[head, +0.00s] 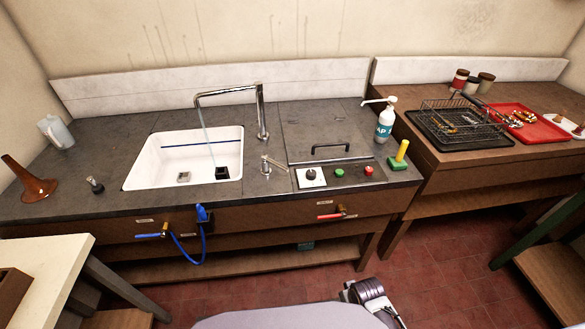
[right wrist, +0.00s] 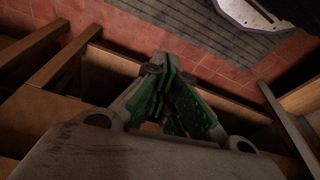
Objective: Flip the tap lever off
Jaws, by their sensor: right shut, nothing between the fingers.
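The chrome tap (head: 261,112) stands behind the right side of the white sink (head: 133,172). A thin stream of water (head: 207,138) runs from its spout into the sink. A small metal lever (head: 272,162) stands on the dark worktop just right of the sink, its handle tilted to the right. My right gripper, with green finger pads, shows in the right wrist view (right wrist: 176,122). It is shut and empty, above floor and wooden furniture, with no tap or lever in that view. My left gripper is in neither view.
A blue hose (head: 187,259) and valves hang on the bench front.

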